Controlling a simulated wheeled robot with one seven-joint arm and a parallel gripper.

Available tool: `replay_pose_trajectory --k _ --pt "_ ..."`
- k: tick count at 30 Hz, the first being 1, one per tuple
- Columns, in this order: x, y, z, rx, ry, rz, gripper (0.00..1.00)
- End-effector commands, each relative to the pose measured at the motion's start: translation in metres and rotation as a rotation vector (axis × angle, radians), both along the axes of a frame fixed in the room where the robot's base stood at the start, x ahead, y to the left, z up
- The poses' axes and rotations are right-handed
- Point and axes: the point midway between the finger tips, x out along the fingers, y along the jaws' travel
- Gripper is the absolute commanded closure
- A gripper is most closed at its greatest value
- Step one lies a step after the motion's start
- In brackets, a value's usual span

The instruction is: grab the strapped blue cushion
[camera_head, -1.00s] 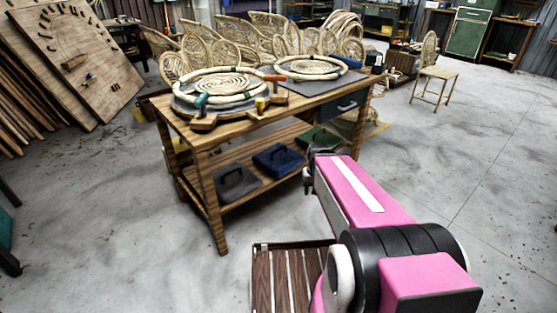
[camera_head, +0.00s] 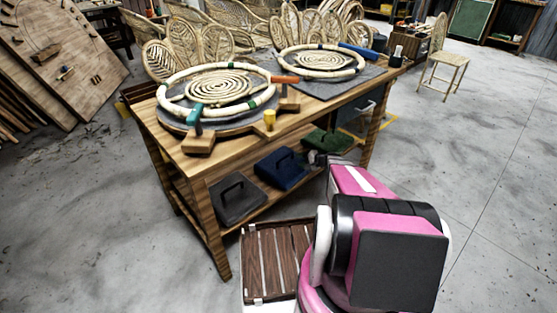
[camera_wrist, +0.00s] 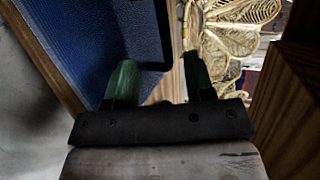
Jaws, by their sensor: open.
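The blue cushion (camera_head: 283,168) with a dark strap lies on the lower shelf of the wooden bench, between a grey and a green one. In the wrist view the blue cushion (camera_wrist: 95,35) fills the upper left, close up. My gripper (camera_wrist: 160,85) is open there, with two green fingers apart. The left finger overlaps the lower part of the cushion in the picture; the right finger is past its right edge. I cannot tell whether either touches. In the head view my arm hides most of the gripper, by the cushion's right end.
The grey strapped cushion (camera_head: 238,199) and green cushion (camera_head: 327,142) lie on the same shelf. The bench top (camera_head: 220,152) above carries round rattan frames. A bench leg (camera_head: 213,232) stands at the front left. The floor at left is open.

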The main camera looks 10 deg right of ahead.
Motion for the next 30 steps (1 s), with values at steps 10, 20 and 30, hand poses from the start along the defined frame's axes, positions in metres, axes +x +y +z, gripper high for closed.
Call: replay_pose_trajectory --k 10,20,30 --pt "0.021 0.005 -0.014 0.038 -0.015 -0.040 0.51" --pt "0.042 0.033 -0.026 0.036 -0.014 -0.041 0.51" --pt "0.066 0.061 -0.038 0.036 -0.015 -0.039 0.51"
